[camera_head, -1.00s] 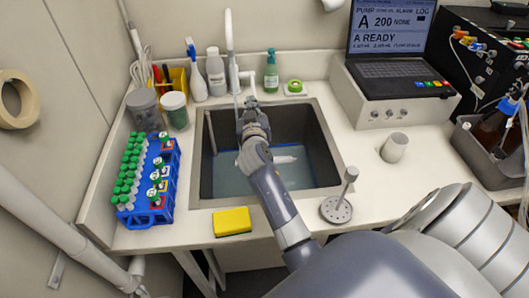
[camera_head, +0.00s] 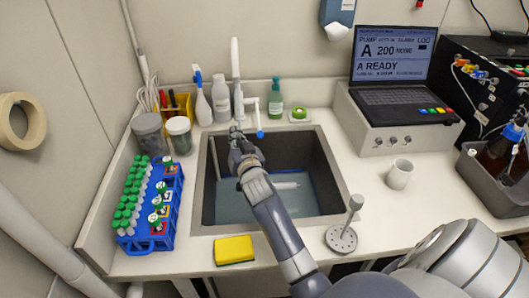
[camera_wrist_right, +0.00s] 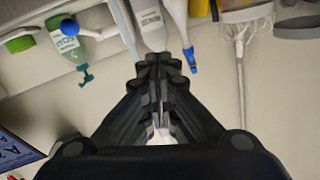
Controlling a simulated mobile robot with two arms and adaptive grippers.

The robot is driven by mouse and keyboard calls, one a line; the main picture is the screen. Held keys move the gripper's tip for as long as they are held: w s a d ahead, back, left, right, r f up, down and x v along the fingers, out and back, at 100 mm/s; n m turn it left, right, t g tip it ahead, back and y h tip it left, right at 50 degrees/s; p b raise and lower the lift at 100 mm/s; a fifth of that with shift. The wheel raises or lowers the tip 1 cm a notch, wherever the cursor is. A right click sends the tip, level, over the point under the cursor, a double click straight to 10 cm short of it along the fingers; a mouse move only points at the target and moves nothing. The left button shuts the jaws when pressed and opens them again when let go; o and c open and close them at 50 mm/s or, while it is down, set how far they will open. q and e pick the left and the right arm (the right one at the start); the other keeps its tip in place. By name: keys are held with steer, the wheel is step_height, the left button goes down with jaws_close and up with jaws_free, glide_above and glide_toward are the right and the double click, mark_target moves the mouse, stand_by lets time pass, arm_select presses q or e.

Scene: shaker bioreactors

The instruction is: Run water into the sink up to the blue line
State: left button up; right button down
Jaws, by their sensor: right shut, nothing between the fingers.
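The grey sink (camera_head: 210,215) is set into the counter and holds water (camera_head: 235,208). A blue line (camera_head: 322,196) shows low on its inner wall. The water lies close to it, but I cannot tell whether it reaches the line. The white faucet (camera_head: 236,60) stands behind the sink. Its lever (camera_head: 252,100) has a blue tip (camera_head: 259,134), which also shows in the wrist view (camera_wrist_right: 69,27). My right gripper (camera_head: 237,134) is shut and empty over the sink's back edge, left of the blue tip and apart from it. I cannot make out running water. My left gripper is not in view.
A blue rack of green-capped tubes (camera_head: 135,240) stands left of the sink. A yellow sponge (camera_head: 234,250) and a metal strainer with a post (camera_head: 341,238) lie in front. Bottles (camera_head: 203,105) and a green soap dispenser (camera_head: 275,100) stand behind. A white cup (camera_head: 399,174) is on the right.

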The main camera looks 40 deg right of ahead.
steer(key=a+r+m+t+y+b, duration=0.1)
steer(key=a+r+m+t+y, duration=0.3)
steer(key=m, duration=0.3)
steer(key=s+d+f+m+g+h+b, duration=0.35)
steer(key=d+m+h, duration=0.5)
steer(key=m, duration=1.15)
step_height(320, 180, down, 11)
steer(key=s+d+m+g, duration=0.2)
steer(key=m+g, duration=0.2)
steer(key=m, duration=0.3)
steer(key=x, duration=1)
steer(key=shift+r, duration=0.15)
steer(key=shift+w+d, duration=0.15)
